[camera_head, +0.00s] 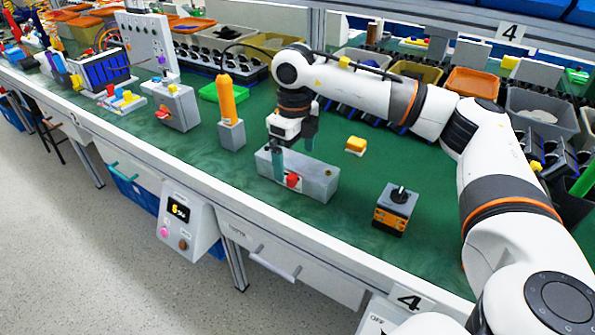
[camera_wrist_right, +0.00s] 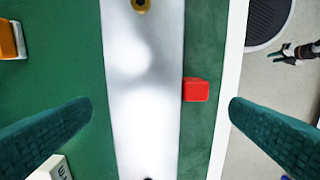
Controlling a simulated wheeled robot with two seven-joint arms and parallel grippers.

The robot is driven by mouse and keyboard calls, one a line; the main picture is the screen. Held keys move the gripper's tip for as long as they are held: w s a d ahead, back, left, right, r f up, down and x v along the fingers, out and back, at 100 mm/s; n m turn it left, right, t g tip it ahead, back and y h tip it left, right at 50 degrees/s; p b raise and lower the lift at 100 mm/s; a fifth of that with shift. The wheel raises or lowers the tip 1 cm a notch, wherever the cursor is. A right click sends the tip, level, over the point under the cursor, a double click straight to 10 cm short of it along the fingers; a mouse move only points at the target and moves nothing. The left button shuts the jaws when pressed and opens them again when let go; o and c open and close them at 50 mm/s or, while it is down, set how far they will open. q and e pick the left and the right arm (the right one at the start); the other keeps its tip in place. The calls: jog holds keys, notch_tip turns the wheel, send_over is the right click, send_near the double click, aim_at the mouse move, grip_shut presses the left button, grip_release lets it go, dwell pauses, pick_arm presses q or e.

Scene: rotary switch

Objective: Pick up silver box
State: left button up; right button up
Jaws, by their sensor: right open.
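The silver box (camera_head: 318,184) is a long grey block with a red knob (camera_head: 292,180) on its front side, lying on the green bench top. In the right wrist view its bright top (camera_wrist_right: 145,90) runs lengthwise through the middle, with the red knob (camera_wrist_right: 196,90) on its right side. My right gripper (camera_head: 293,163) is over the box, its dark green fingers apart. In the wrist view the open gripper (camera_wrist_right: 160,107) has one finger on each side of the box, with green surface visible between box and left finger. My left gripper is out of view.
An orange cylinder on a grey base (camera_head: 231,133) stands left of the box. A yellow block (camera_head: 356,146) lies behind it, and a black-and-orange switch box (camera_head: 395,209) stands to the right. Another grey box with a red knob (camera_head: 172,106) is farther left. Bins line the back.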

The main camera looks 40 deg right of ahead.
aim_at(293, 163)
jog(key=f, duration=0.5)
jog(key=shift+w+f, duration=0.15)
jog(key=shift+w, duration=0.1)
jog(key=c, duration=1.3)
